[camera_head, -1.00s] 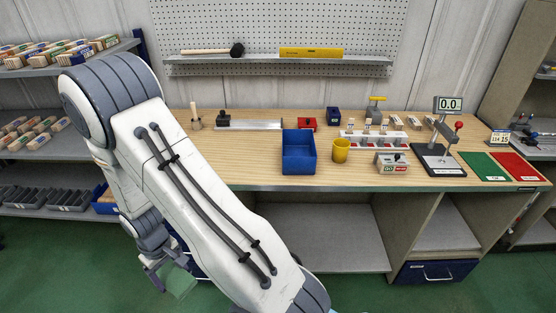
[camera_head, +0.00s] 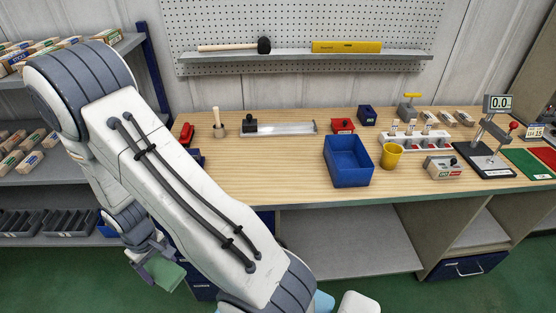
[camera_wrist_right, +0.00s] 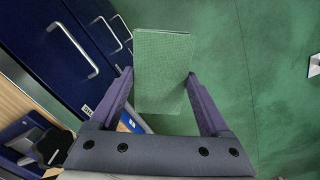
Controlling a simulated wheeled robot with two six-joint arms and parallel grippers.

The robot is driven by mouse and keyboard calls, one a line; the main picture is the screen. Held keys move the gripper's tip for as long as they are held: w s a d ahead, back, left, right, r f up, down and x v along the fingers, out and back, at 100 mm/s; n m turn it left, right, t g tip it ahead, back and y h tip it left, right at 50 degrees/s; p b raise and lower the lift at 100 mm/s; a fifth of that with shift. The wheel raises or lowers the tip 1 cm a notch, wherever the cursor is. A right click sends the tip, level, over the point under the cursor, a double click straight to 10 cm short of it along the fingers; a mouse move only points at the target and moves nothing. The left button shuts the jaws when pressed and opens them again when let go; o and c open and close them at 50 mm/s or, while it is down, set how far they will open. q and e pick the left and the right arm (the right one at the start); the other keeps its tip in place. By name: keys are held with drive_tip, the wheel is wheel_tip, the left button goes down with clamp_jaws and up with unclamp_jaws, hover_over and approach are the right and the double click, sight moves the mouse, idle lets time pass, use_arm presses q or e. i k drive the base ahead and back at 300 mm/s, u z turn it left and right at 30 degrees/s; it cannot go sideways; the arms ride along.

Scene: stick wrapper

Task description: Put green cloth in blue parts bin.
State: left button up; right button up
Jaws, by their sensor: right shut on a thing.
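The green cloth (camera_head: 167,273) is a folded flat piece held by my right gripper (camera_head: 151,257), low in front of the workbench at its left end. In the right wrist view the cloth (camera_wrist_right: 162,70) sits between the two fingers of the shut gripper (camera_wrist_right: 160,82), over the green floor. The blue parts bin (camera_head: 349,178) stands open-topped near the front edge of the bench, well to the right of the cloth and higher. Its visible inside looks empty. My left gripper is not in view.
Blue drawers with handles (camera_wrist_right: 80,45) are beside the cloth in the wrist view.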

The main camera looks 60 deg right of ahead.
sight(346, 159)
drive_tip(key=z, duration=1.4)
